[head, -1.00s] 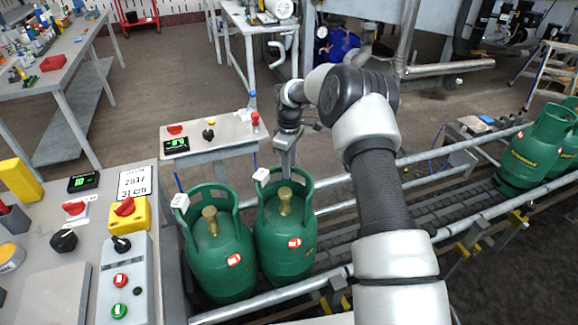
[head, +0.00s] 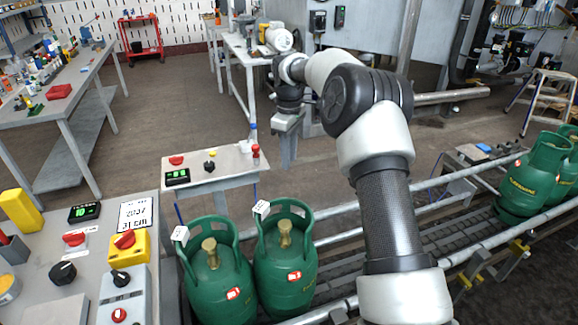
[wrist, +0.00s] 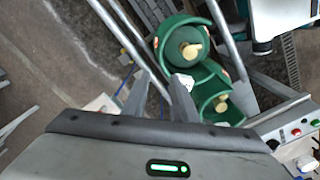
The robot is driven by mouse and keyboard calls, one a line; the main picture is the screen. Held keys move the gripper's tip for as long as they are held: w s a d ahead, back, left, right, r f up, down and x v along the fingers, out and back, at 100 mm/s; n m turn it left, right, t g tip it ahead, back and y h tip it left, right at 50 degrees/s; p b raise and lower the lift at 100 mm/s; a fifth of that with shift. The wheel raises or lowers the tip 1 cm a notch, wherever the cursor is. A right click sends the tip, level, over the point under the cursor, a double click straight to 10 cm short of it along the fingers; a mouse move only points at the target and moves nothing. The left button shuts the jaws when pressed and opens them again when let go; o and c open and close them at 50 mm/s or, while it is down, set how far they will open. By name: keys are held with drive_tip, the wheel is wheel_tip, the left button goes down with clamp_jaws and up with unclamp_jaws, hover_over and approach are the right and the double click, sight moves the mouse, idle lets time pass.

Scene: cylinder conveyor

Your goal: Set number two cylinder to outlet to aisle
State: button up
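Two green gas cylinders with brass valves stand side by side at the near left end of the conveyor, the left one (head: 215,285) and the right one (head: 286,265). Each has a small white tag on its handle; I cannot read the numbers. More green cylinders (head: 530,182) stand at the far right of the conveyor (head: 440,238). My gripper (head: 289,160) hangs above and behind the near pair, clear of them. In the wrist view my gripper (wrist: 160,94) has its fingers apart with nothing held; the pair shows beyond them.
A control desk (head: 60,305) with knobs, buttons and a green display is at left. A small panel table (head: 225,178) with red and yellow buttons stands behind the cylinders. Conveyor rails (head: 400,190) run to the right. The floor behind is open.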

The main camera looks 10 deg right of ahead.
drive_tip(key=shift+r, duration=0.2)
drive_tip(key=c, duration=0.4)
drive_tip(key=shift+s+d+f, duration=0.1)
drive_tip(key=shift+s+f, duration=0.15)
drive_tip(key=shift+f, duration=0.05)
clamp_jaws()
drive_tip(key=s+f+n+t+p, duration=0.1)
drive_tip(key=s+f+n, duration=0.3)
drive_tip(key=s+n, duration=0.25)
drive_tip(key=s+a+f+n+t+h+p, duration=0.1)
drive_tip(key=s+f+n, duration=0.2)
drive_tip(key=s+n, duration=0.4)
drive_tip(key=s+f+n+p, duration=0.2)
drive_tip(key=s+f+n, duration=0.25)
drive_tip(key=s, duration=0.45)
drive_tip(key=w+d+f+b, duration=0.3)
drive_tip(key=w+f, duration=0.3)
drive_tip(key=f, duration=0.2)
drive_tip(key=shift+f+n, duration=0.25)
drive_tip(key=shift+n, duration=0.05)
